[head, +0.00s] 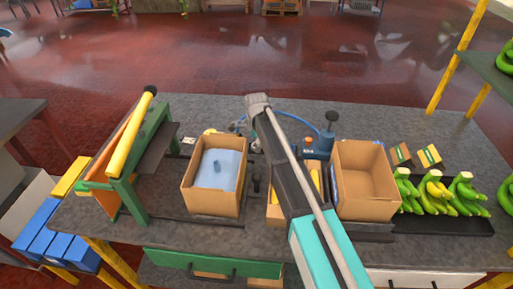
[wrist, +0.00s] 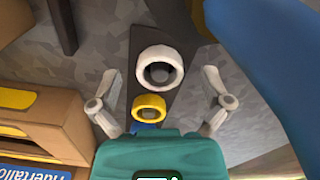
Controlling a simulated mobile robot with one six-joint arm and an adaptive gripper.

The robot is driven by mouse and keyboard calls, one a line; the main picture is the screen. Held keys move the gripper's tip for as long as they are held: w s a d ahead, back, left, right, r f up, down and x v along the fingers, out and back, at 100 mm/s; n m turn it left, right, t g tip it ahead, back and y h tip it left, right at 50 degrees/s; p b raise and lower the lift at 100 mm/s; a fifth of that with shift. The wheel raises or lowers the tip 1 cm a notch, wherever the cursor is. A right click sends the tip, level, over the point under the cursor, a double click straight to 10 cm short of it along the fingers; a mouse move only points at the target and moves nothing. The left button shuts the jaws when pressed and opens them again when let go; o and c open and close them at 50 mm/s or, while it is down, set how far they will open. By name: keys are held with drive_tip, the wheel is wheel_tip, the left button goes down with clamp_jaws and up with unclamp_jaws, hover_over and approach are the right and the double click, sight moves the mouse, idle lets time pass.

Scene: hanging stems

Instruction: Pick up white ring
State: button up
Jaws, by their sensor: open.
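The white ring (wrist: 160,51) shows in the wrist view as a thick roll-like ring with a dark hole, on a dark strip over the grey tabletop. A smaller yellow ring (wrist: 149,99) sits just below it in the picture, nearer my gripper's body. My gripper (wrist: 160,73) is open and empty, with one pale finger on each side of the rings. Neither finger touches the white ring. In the head view my own arm crosses the table, and I cannot make out the fingertips or the white ring there.
A cardboard box with a blue lining (head: 189,196) and an empty cardboard box (head: 367,208) stand on the table (head: 165,215). Green bananas (head: 436,193) lie at the right. A green frame with a yellow roller (head: 130,130) stands left. A large blue shape (wrist: 275,60) fills the wrist view's upper right.

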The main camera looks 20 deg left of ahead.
idle(0.3)
drive_tip(key=c, duration=0.9)
drive_tip(key=shift+o, duration=0.2)
drive_tip(key=shift+r, duration=0.1)
wheel_tip(320, 180, up, 10)
drive_tip(key=p, duration=1)
wheel_tip(320, 180, up, 9)
drive_tip(key=p, duration=0.9)
drive_tip(key=shift+r+p, duration=0.15)
drive_tip(key=shift+p, duration=0.15)
